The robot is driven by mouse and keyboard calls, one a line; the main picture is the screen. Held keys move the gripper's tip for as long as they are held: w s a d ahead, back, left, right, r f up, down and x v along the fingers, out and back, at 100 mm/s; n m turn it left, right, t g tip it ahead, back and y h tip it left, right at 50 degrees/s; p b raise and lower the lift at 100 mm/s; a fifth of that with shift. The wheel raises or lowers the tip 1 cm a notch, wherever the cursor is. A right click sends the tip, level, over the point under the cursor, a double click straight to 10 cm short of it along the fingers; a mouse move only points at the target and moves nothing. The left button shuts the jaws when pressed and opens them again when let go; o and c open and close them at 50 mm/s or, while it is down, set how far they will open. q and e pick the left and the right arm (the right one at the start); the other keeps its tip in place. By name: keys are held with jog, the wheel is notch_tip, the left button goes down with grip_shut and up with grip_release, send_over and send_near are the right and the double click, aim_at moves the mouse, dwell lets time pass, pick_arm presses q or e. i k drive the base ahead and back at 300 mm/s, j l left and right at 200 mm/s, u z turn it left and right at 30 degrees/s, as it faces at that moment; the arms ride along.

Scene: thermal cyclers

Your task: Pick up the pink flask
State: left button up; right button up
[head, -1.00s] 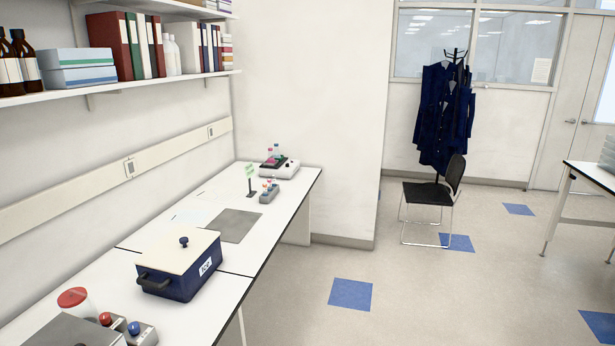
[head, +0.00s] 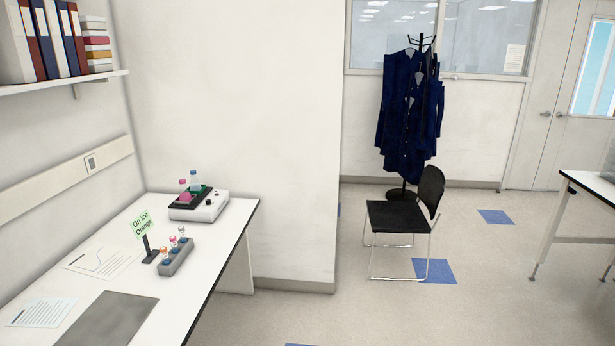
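The pink flask (head: 185,192) is small, with a pink body and cap. It stands on the dark top of a white lab device (head: 207,209) at the far end of the bench on the left. A blue-capped flask (head: 195,180) with a green base stands right beside it. Neither of my grippers is in the head view.
A grey rack (head: 177,257) with several small capped tubes and an "On ice Orange" sign (head: 141,226) stand nearer on the bench (head: 190,302). Papers and a grey mat (head: 108,320) lie there. A black chair (head: 400,216) stands right, with open floor between.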

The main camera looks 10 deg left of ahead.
aim_at(184, 195)
jog(key=i, duration=1.15)
jog(key=i+l+u, duration=0.15)
jog(key=i, duration=1)
jog(key=i+u, duration=0.35)
jog(key=u, duration=0.15)
jog(key=i+l+u, duration=0.2)
jog(key=u, duration=0.25)
jog(key=i+l+u, duration=0.3)
jog(key=u, duration=0.2)
jog(key=i+l+u, duration=0.45)
jog(key=k+j, duration=0.05)
jog(key=k, duration=0.05)
